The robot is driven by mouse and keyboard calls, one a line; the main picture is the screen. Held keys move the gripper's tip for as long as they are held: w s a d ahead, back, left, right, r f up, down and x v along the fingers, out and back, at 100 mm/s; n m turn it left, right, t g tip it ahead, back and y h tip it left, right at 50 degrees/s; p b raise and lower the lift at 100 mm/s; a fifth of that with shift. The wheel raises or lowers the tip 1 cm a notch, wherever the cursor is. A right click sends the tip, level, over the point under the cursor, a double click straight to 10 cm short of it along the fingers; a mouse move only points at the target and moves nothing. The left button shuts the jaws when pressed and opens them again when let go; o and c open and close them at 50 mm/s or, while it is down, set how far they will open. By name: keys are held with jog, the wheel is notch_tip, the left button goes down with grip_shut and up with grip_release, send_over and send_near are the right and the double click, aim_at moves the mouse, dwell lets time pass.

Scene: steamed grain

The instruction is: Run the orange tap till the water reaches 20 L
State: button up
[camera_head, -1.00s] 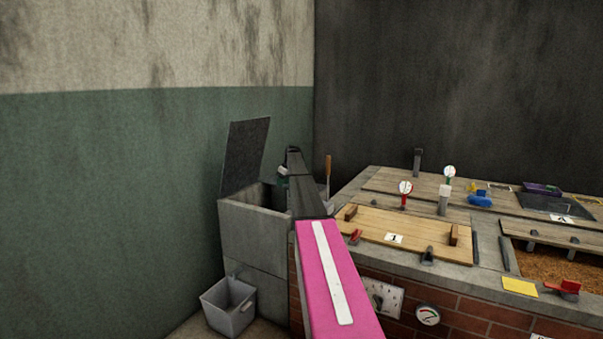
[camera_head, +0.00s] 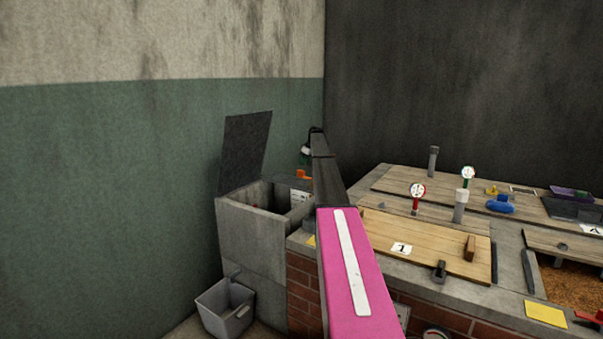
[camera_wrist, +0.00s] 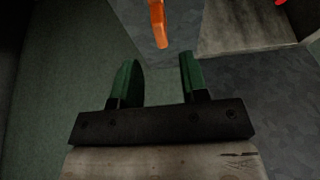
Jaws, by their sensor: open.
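The orange tap (camera_head: 303,174) shows small above the back of a grey open-topped tank (camera_head: 250,238), left of my arm. In the wrist view an orange part (camera_wrist: 158,25), which looks like the tap, hangs just beyond my fingertips and apart from them. My gripper (camera_wrist: 157,62) is open and empty, its two green fingers spread. In the head view the gripper (camera_head: 305,160) is small and above the tap. A white marked label (camera_head: 299,197) is on the tank's inner wall, too small to read. I cannot make out the water level.
The tank's dark lid (camera_head: 245,152) stands raised at its left. A grey bin (camera_head: 225,305) is on the floor in front. The brick stove (camera_head: 305,285) lies right, with wooden covers (camera_head: 425,238) and upright gauges (camera_head: 417,190). The green wall (camera_head: 110,200) bounds the left.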

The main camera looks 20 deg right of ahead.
aim_at(301, 171)
jog(key=x, duration=0.7)
jog(key=shift+f, duration=0.2)
grip_shut()
